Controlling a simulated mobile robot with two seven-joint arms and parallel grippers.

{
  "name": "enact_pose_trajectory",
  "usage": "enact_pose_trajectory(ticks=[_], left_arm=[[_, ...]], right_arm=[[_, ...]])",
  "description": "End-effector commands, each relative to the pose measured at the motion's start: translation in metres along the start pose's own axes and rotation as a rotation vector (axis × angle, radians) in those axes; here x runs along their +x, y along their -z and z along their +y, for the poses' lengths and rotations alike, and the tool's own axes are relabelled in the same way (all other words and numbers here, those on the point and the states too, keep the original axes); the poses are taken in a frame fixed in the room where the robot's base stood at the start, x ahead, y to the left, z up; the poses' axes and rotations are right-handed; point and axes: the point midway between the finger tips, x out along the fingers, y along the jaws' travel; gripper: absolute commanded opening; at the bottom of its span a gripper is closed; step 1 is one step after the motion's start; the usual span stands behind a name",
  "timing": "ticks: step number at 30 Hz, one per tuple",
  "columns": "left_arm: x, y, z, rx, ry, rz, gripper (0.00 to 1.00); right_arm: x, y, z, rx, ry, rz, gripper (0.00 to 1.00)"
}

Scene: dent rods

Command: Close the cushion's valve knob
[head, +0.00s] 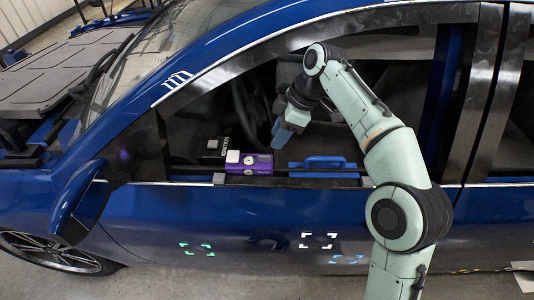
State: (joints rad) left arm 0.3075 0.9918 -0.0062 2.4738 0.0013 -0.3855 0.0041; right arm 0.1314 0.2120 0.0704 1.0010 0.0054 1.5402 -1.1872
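A purple box (250,166) with round dial-like parts on its face sits on the sill of the car's open window. I cannot make out which part is the valve knob. My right gripper (280,132) points down inside the window opening, above and behind the purple box and apart from it. Its fingers are too small and dark to tell open from shut. My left gripper is not in view.
A blue piece with a handle (322,162) sits on the sill right of the purple box. The blue car door (270,215), with marker stickers, is below. The side mirror (80,203) juts out at left. A steering wheel (247,103) is inside the car.

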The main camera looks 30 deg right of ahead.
Motion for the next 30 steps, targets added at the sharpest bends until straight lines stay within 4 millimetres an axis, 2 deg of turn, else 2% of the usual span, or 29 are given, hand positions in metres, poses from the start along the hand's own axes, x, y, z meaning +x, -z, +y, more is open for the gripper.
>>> enact_pose_trajectory(ticks=[1,3,9,15,23,24,26,27,30], left_arm=[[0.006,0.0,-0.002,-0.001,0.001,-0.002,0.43],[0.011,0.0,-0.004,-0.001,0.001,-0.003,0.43],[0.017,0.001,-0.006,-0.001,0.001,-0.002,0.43],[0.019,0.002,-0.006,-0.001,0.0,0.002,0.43],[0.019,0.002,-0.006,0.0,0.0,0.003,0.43],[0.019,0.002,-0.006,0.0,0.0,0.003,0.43],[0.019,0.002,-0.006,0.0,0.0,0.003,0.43],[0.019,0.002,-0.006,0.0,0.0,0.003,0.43],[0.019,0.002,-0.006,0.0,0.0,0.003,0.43]], right_arm=[[0.015,-0.001,-0.001,-0.001,0.004,-0.002,0.36],[0.029,-0.001,-0.001,-0.001,0.004,-0.001,0.36],[0.06,0.0,0.0,-0.002,0.002,0.0,0.36],[0.073,0.0,0.0,-0.001,0.0,0.001,0.36],[0.074,0.001,0.0,-0.001,0.0,0.001,0.36],[0.074,0.001,0.0,-0.001,0.0,0.001,0.33],[0.074,0.001,0.0,-0.001,0.0,0.001,0.13],[0.074,0.001,0.0,-0.001,0.0,0.001,0.0],[0.074,0.001,0.0,-0.001,0.0,0.001,0.0]])
